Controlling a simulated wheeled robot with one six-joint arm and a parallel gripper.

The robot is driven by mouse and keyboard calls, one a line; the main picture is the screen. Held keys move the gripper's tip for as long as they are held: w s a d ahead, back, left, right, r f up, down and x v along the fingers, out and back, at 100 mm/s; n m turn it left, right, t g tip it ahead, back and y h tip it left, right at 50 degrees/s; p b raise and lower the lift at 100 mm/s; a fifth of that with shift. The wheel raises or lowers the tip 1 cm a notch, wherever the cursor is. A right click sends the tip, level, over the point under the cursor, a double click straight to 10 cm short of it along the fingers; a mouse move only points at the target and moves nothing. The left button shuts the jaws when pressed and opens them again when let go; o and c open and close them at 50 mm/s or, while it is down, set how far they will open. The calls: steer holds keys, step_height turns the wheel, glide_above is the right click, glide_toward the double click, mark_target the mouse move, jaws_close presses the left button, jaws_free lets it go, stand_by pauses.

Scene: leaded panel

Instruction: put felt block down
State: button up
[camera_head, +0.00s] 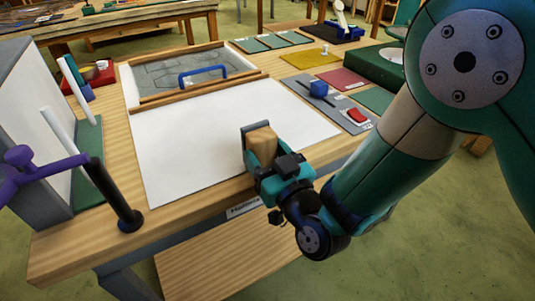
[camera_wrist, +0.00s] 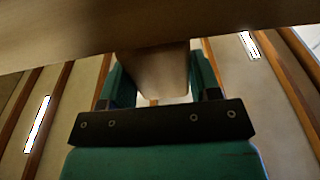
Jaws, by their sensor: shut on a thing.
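The felt block (camera_head: 262,143) is a tan-brown block held between the fingers of my gripper (camera_head: 261,152). The gripper is over the front right part of the white sheet (camera_head: 200,143) on the workbench, close to the bench's front edge. I cannot tell if the block touches the sheet. In the wrist view the block (camera_wrist: 156,75) sits between the two teal fingers of my gripper (camera_wrist: 157,80), and its upper end is covered by a broad brown surface across the top of the picture.
The leaded panel (camera_head: 170,75) with a blue handle (camera_head: 203,73) lies behind the sheet between wooden strips. A grey mat (camera_head: 335,97) with a blue block (camera_head: 318,88) and a red item (camera_head: 357,115) lies right. A black post (camera_head: 115,195) stands front left. The sheet's middle is clear.

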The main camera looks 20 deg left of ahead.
steer(key=shift+f, duration=0.25)
steer(key=o, duration=1)
